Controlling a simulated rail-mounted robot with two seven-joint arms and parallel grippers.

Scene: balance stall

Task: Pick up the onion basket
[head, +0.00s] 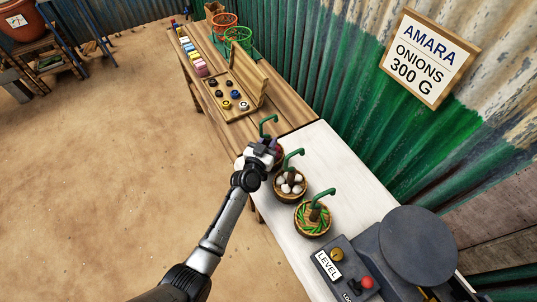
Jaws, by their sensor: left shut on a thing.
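The onion basket (279,154) is mostly hidden behind my left gripper in the head view; a purple-red part of its contents and its green hooked handle (268,121) show. It is at the far end of a row of baskets on the white counter. My left gripper (262,150) is at this basket and shut on it; the fingertips are not clear. Whether the basket touches the counter cannot be told. My right gripper is not in view.
A basket of white bulbs (290,186) stands close beside it, then a basket of green pods (313,219). A scale with a round dark plate (418,246) is at the near end. A wooden tray of weights (229,97) lies beyond, on the wooden table. A corrugated wall borders the right.

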